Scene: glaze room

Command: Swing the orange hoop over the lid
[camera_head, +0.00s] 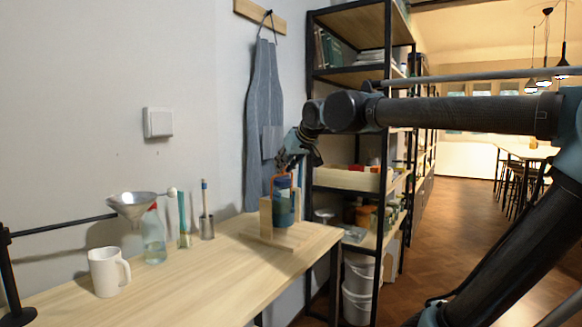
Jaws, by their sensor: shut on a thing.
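The orange hoop (274,181) shows as a thin orange outline at the top of a dark blue and teal jar (285,211). The jar stands upright against a small wooden stand (266,218) on the table. My gripper (282,164) comes down from the upper right and is shut on the orange hoop, right above the jar. The lid is hard to make out behind the hoop and fingers. I cannot tell on which side of the lid the hoop lies.
A white mug (105,272), a funnel (136,203) on a black stand arm, a spray bottle (154,238) and a brush cup (207,227) stand left on the table (200,285). A shelf rack (386,150) is close behind my gripper. The table's front is clear.

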